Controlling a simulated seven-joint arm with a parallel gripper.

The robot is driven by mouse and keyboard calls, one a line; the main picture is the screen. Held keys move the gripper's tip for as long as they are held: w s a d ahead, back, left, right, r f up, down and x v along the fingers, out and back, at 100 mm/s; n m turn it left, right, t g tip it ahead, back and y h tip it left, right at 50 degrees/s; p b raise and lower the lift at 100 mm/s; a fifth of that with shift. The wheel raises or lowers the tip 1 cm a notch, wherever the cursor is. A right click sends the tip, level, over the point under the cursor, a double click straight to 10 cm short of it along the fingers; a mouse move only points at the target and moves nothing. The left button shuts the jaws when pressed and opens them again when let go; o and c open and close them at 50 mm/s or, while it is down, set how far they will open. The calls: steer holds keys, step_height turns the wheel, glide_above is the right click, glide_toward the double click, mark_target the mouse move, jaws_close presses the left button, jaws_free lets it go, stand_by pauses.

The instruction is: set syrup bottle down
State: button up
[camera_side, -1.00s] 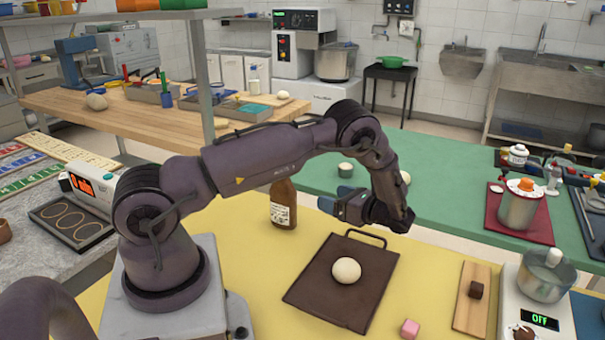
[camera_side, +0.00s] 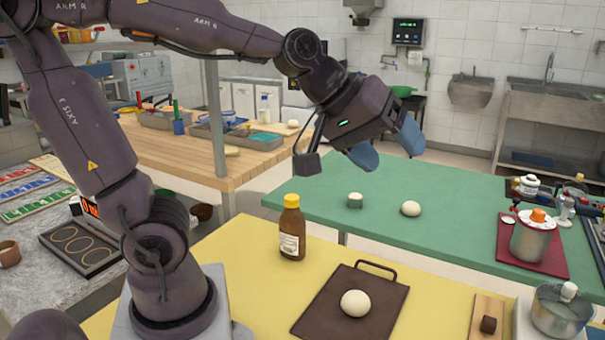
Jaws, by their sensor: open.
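The syrup bottle (camera_side: 292,232) is brown with a yellow cap and a pale label. It stands upright on the yellow table (camera_side: 240,262), behind and left of the dark board. My gripper (camera_side: 388,148) has blue fingers and is raised above and to the right of the bottle, well apart from it. The fingers are spread and nothing shows between them.
A dark brown board (camera_side: 335,305) with a handle bears a pale dough ball (camera_side: 355,303). A green table (camera_side: 450,210) behind holds another dough ball (camera_side: 411,208) and a small green-grey cup (camera_side: 355,200). A pot (camera_side: 532,240) stands at the right. Yellow tabletop around the bottle is clear.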

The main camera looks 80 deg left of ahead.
steer(key=s+a+f+m+g+y, duration=0.1)
steer(key=s+f+m+g, duration=0.2)
steer(key=s+m, duration=0.4)
steer(key=s, duration=0.4)
steer(key=shift+s+a+f+m+y, duration=0.2)
steer(key=shift+a+m+y, duration=0.1)
steer(key=shift+y, duration=0.1)
